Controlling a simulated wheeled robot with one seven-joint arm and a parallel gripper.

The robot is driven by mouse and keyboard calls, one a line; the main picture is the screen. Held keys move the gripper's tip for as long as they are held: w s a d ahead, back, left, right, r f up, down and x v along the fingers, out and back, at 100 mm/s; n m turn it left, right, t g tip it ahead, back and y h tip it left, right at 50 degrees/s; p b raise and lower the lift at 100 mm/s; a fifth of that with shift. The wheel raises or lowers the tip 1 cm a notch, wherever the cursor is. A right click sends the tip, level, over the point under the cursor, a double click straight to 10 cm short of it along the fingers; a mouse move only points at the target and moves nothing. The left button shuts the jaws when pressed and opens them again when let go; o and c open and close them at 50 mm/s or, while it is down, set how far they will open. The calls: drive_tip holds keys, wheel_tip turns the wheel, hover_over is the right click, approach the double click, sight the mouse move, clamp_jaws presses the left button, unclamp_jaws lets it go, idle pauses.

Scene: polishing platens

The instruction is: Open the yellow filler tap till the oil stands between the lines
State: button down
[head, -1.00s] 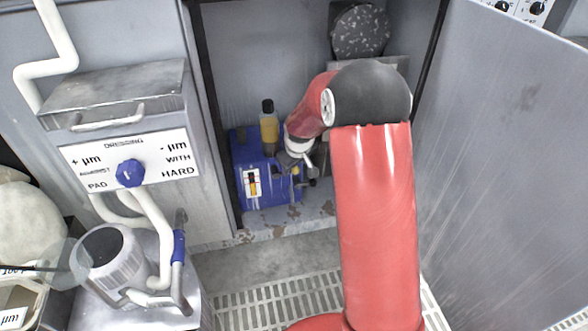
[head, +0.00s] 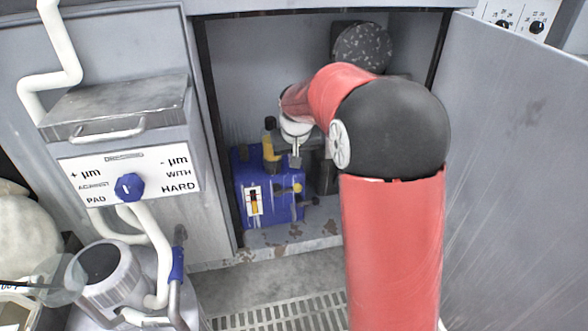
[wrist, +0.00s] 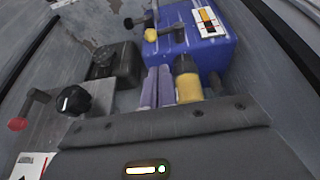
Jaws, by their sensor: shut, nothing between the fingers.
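The blue oil box (head: 270,212) stands inside the open cabinet; it also shows at the top of the wrist view (wrist: 212,48). A white sight gauge (head: 253,201) is on its front, with a dark and yellow window and red marks; the wrist view shows it too (wrist: 208,21). I cannot read the oil level against the lines. A yellow tap knob (head: 297,188) sits at the box's right front, beside a dark lever in the wrist view (wrist: 151,35). My gripper (head: 296,161) is shut and empty, above the box's right part; its fingers (wrist: 158,72) point toward the box, apart from the knob.
A yellow bottle with a dark top (head: 270,147) stands at the box, close beside my fingers in the wrist view (wrist: 187,82). A dark block (wrist: 115,64), a black knob (wrist: 73,100) and a red-ended lever (wrist: 18,124) lie left of them. A cabinet door (head: 510,180) stands right.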

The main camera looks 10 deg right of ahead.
drive_tip(key=b, duration=0.2)
approach(296, 186)
drive_tip(key=w+x, duration=0.1)
drive_tip(key=x, duration=0.5)
drive_tip(key=shift+s+a+f, duration=0.15)
drive_tip(key=shift+a+f, duration=0.15)
drive_tip(key=shift+a, duration=0.15)
drive_tip(key=shift+d+f, duration=0.25)
drive_tip(key=shift+f, duration=0.45)
drive_tip(key=shift+d+f+b, duration=0.1)
drive_tip(key=shift+d+b, duration=0.05)
drive_tip(key=shift+b, duration=0.2)
